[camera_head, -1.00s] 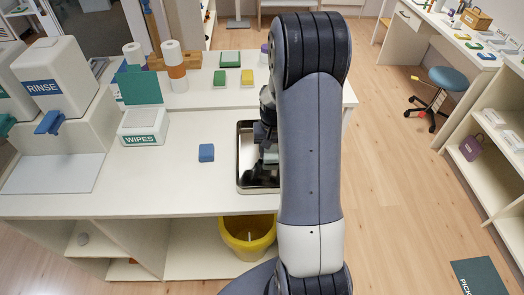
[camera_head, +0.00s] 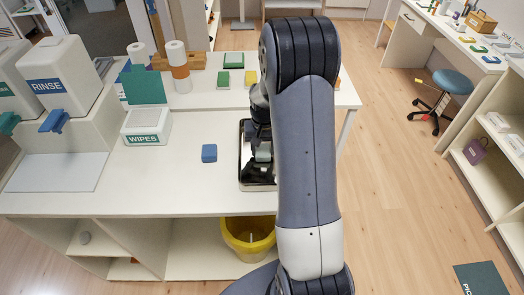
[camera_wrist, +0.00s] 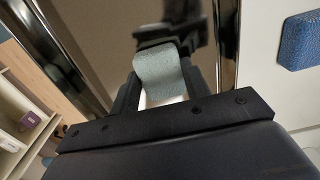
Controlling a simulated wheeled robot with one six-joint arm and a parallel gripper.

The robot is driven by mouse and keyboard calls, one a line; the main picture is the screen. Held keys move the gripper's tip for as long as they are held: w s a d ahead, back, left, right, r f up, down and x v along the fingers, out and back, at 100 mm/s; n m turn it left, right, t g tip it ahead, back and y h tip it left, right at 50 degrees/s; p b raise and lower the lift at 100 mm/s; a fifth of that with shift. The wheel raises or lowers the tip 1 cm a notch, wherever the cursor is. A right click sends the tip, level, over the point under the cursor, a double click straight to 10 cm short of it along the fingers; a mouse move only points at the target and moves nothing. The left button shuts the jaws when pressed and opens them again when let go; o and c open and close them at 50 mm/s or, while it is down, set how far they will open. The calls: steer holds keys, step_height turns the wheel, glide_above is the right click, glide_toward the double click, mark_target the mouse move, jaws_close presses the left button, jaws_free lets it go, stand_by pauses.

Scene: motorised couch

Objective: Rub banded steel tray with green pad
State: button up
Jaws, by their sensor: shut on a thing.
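The steel tray (camera_head: 243,165) lies on the white counter, partly hidden by my arm. Its shiny rim and brownish reflective floor (camera_wrist: 105,40) fill much of the wrist view. My gripper (camera_head: 262,140) is over the tray, pointing down. In the wrist view, my gripper (camera_wrist: 160,80) is shut on a pale grey-green pad (camera_wrist: 158,72), one finger on each side. The pad is low over the tray floor; I cannot tell whether it touches. Dark shapes on the floor beyond it look like reflections. No clear bands show on the tray.
A blue block (camera_head: 209,153) lies left of the tray. A WIPES box (camera_head: 146,127) and a RINSE dispenser (camera_head: 60,80) stand further left. Green (camera_head: 224,78) and yellow (camera_head: 251,77) pads lie at the back. A yellow bucket (camera_head: 247,240) is below the counter.

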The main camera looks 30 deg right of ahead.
steer(key=shift+w+d, duration=0.2)
steer(key=shift+s+d, duration=0.35)
steer(key=shift+d, duration=0.5)
steer(key=shift+s+d, duration=0.35)
steer(key=shift+d, duration=0.45)
steer(key=shift+f+b, duration=0.1)
steer(key=shift+b, duration=0.2)
steer(key=shift+w+a+f, duration=0.1)
steer(key=shift+w+a, duration=0.2)
steer(key=shift+a, duration=0.55)
steer(key=shift+w+a+f, duration=0.1)
steer(key=shift+w+a, duration=0.15)
steer(key=shift+a, duration=0.55)
steer(key=shift+r, duration=0.15)
